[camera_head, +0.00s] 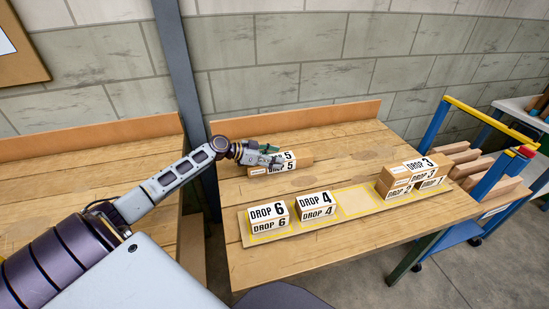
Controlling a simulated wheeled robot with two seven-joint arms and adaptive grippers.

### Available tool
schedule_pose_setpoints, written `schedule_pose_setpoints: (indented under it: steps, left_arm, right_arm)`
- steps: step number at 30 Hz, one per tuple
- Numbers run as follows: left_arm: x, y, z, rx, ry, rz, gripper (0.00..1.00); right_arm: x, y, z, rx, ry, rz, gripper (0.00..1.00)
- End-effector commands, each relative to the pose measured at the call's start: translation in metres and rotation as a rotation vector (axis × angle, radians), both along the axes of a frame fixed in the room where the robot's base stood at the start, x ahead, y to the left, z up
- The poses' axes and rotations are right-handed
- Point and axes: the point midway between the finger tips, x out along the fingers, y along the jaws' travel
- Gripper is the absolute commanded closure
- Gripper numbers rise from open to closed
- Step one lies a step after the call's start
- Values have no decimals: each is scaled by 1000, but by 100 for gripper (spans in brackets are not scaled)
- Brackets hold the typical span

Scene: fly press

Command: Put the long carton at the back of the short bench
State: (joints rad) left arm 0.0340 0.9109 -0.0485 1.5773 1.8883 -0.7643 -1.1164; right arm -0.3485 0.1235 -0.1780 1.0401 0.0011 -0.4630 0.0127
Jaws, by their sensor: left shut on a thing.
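A long brown carton marked DROP 5 (291,167) lies at the back of the wooden bench (350,148), a little in front of its low orange back board. Its long side runs roughly along the back board. My left gripper (268,156) is shut on this carton near its left part and covers some of its top. Whether the carton rests fully on the bench top or hangs just above it, I cannot tell. My right gripper is out of view.
A board (355,203) with yellow outlines lies along the bench front. It bears cartons DROP 6 (268,218), DROP 4 (316,205) and DROP 3 (418,171); one outlined space is empty. A blue and yellow trolley (478,170) stands right. Another bench (100,165) stands left.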

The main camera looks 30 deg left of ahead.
Motion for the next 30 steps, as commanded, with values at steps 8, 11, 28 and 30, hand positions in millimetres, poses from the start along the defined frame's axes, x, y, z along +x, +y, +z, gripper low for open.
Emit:
schedule_pose_setpoints:
  steps: [8,11,28,30]
  left_arm:
    - [0,0,0,0,0,0,24]
    - [0,0,0,0,0,0,24]
    - [-5,4,4,-1,1,0,24]
    - [-8,7,5,-1,1,1,24]
  right_arm:
    - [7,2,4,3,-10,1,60]
    - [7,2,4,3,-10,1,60]
    - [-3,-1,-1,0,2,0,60]
    - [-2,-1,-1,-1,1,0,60]
